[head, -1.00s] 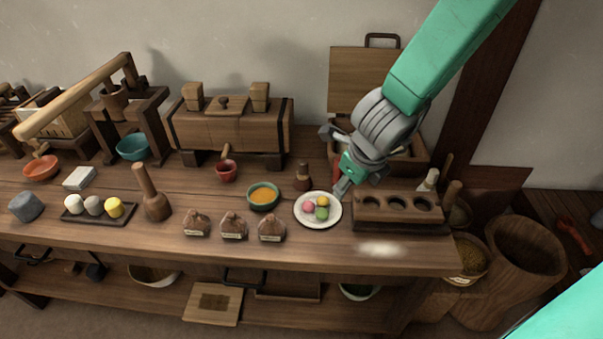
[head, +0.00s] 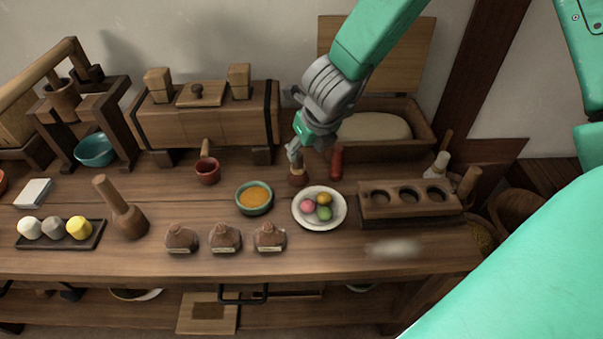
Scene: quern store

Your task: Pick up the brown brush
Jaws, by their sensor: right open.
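The brown brush (head: 298,178) stands upright on the wooden table, behind and a little left of a white plate (head: 339,215). Its wide brown base shows, and its upper part is partly covered by my gripper. My right gripper (head: 295,152) is open, pointing down at the top of the brush. Its fingertips overlap the brush's handle in the picture; I cannot tell whether they touch it. My left gripper is not in view.
A red bottle-like item (head: 336,162) stands close right of the brush. Coloured balls lie on the plate. An orange-filled bowl (head: 245,207), a red cup (head: 207,174) and a holed wooden rack (head: 408,212) stand nearby.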

